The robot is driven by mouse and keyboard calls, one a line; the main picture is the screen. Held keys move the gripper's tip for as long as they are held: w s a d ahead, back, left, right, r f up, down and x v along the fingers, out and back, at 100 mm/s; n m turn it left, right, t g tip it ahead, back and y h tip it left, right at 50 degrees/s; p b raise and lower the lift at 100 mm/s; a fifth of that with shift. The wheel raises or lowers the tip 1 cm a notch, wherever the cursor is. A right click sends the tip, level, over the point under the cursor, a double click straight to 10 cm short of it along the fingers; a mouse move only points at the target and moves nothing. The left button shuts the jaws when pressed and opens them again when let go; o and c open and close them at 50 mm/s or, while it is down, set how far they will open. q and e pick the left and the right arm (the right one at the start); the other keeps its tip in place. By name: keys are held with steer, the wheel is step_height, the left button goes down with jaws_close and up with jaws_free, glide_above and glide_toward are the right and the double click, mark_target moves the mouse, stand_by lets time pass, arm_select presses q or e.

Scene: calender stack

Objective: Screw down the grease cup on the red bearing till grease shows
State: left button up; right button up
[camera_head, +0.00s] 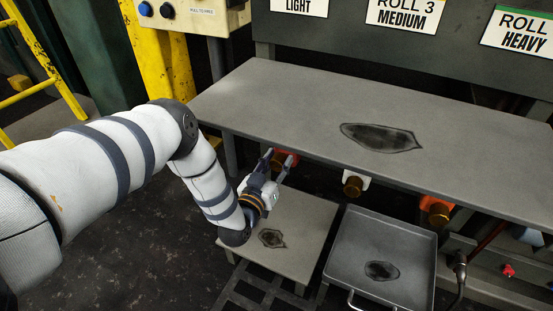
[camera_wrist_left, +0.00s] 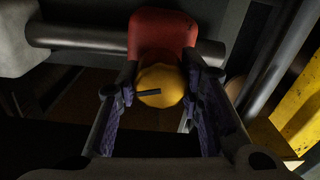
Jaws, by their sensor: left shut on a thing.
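The red bearing (camera_head: 287,154) sits under the front edge of the grey shelf, at the left of a row of bearings. In the left wrist view the red bearing (camera_wrist_left: 162,32) is at the top centre, with the brass-yellow grease cup (camera_wrist_left: 165,82) below it. A short dark bar or mark crosses the cup's face. My left gripper (camera_head: 278,162) reaches up to the bearing from below. In the left wrist view its fingers (camera_wrist_left: 160,85) stand on both sides of the cup, shut on it. I cannot make out any grease at the joint. My right gripper is not in view.
The grey shelf (camera_head: 260,95) overhangs the bearings. A white bearing (camera_head: 352,177) and an orange bearing (camera_head: 428,203), each with a brass cup, are to the right. A low table (camera_head: 307,215) and a metal tray (camera_head: 345,245) stand below. Dark stains mark the shelf, table and tray.

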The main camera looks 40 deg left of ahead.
arm_select(q)
steer(key=shift+d+m, duration=0.1)
steer(key=shift+m, duration=0.5)
steer(key=shift+f, duration=0.1)
steer(key=o, duration=1.2)
steer(key=shift+c, duration=0.2)
steer(key=v, duration=1.2)
